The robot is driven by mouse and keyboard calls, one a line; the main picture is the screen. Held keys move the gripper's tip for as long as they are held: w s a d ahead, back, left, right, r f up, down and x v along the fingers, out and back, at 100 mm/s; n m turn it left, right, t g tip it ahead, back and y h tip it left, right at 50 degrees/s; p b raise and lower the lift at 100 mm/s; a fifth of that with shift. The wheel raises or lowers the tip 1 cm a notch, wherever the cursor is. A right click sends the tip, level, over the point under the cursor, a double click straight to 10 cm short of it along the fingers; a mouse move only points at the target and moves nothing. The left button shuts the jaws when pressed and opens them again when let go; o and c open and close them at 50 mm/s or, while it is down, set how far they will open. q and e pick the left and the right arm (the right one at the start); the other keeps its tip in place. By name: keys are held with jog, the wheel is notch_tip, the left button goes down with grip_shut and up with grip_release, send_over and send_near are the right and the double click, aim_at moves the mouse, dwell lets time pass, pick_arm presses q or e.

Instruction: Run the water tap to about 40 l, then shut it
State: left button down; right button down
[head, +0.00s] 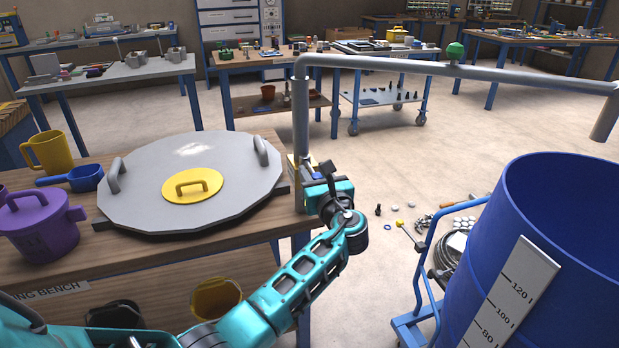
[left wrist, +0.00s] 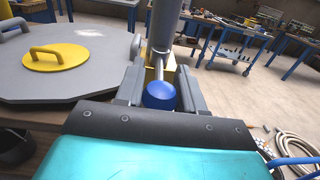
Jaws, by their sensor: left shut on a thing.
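My left gripper (head: 314,178) is at the foot of the grey upright water pipe (head: 301,125), beside the bench edge. In the left wrist view its fingers are closed around a blue ball knob (left wrist: 159,96) on a short metal lever by the pipe. The pipe runs across to a downturned spout (head: 605,120) above the blue drum (head: 560,230). No water stream shows below the spout. The drum's white scale (head: 512,290) shows 120, 100 and 80 l; lower marks and the water level are out of view. My right gripper is not in view.
A grey lid (head: 130,190) with a yellow hatch (head: 193,186) lies on the wooden bench (head: 115,268). A purple pot (head: 40,225), yellow mug (head: 48,151) and blue scoop (head: 85,178) stand left. A green knob (head: 455,51) sits on the overhead pipe. Loose parts lie on the floor.

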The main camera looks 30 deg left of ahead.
pick_arm(q)
jog(key=shift+d+n+g+y, duration=0.1)
jog(key=shift+n+g+y, duration=0.2)
jog(key=shift+g, duration=0.1)
jog(key=c, duration=0.8)
grip_release()
jog(key=shift+w, duration=0.1)
jog(key=shift+d, duration=0.1)
jog(key=v, duration=1.3)
jog(key=shift+p, duration=0.3)
